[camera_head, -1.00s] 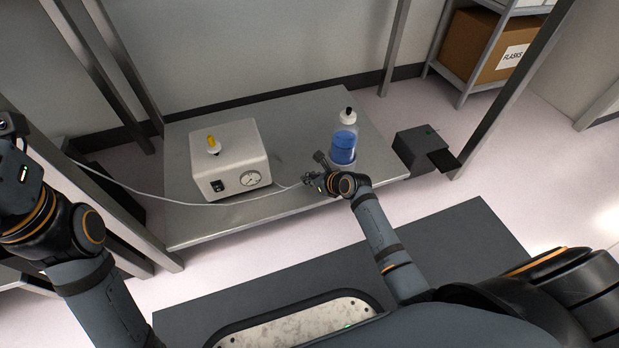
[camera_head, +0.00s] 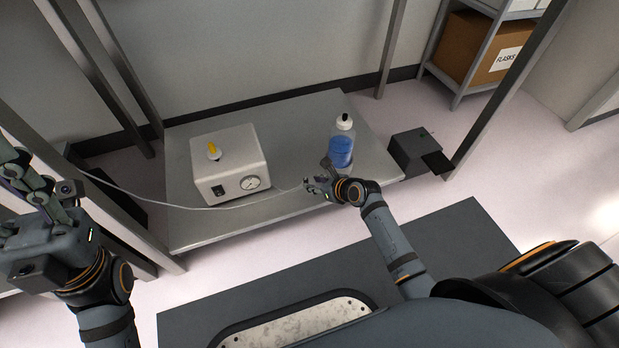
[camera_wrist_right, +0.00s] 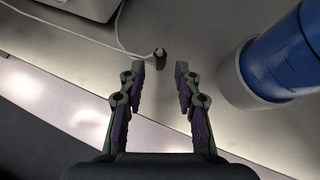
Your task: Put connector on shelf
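A small black connector (camera_wrist_right: 160,57) at the end of a white cable is on the grey metal shelf (camera_head: 205,230). In the right wrist view it lies just beyond and between the fingertips of my right gripper (camera_wrist_right: 160,68). Those fingers are apart, with a gap to the connector on both sides. In the head view my right gripper (camera_head: 312,186) is low at the shelf's front edge, and it hides most of the connector. My left gripper (camera_head: 40,180) is raised at the far left, away from the connector; its finger gap is unclear.
A white box with a gauge (camera_head: 228,165) and yellow-topped knob stands left on the shelf. A blue-filled bottle (camera_head: 340,152) stands close to my right gripper; it also shows in the wrist view (camera_wrist_right: 285,55). Metal posts frame the shelf. The cable (camera_head: 215,208) runs left.

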